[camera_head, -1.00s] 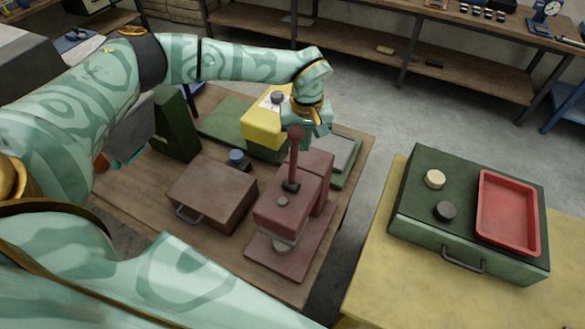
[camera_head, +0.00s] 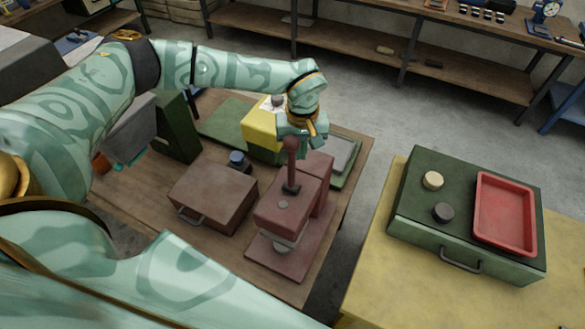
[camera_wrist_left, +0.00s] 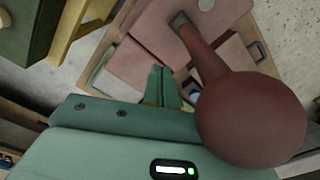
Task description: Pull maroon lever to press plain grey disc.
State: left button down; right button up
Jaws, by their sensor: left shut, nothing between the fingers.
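The maroon press (camera_head: 287,205) stands on the near right of the wooden table. Its maroon lever (camera_head: 291,165) rises upright and ends in a round knob. My left gripper (camera_head: 303,132) is shut and empty, just behind and beside the knob. In the left wrist view, the lever knob (camera_wrist_left: 250,120) looms large at the right, and the shut fingers (camera_wrist_left: 165,85) are left of it, with nothing between them. A pale grey round part (camera_head: 283,247) shows under the press head; I cannot tell whether it is the plain grey disc or part of the press. My right gripper is not in view.
A yellow press (camera_head: 262,130) stands behind the maroon one. A brown box (camera_head: 212,195) with a handle is left of it. On the yellow table, a green case (camera_head: 408,205) bears a cream disc (camera_head: 433,180), a dark disc (camera_head: 443,212) and a red tray (camera_head: 534,215).

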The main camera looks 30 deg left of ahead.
pick_arm(q)
jog(key=s+p, duration=0.1)
jog(key=s, duration=0.2)
jog(key=s+p, duration=0.2)
jog(key=s, duration=0.1)
jog(key=s+p, duration=0.2)
jog(key=s, duration=0.1)
jog(key=shift+d, duration=0.25)
jog(key=shift+f, duration=0.15)
jog(key=shift+s, duration=0.1)
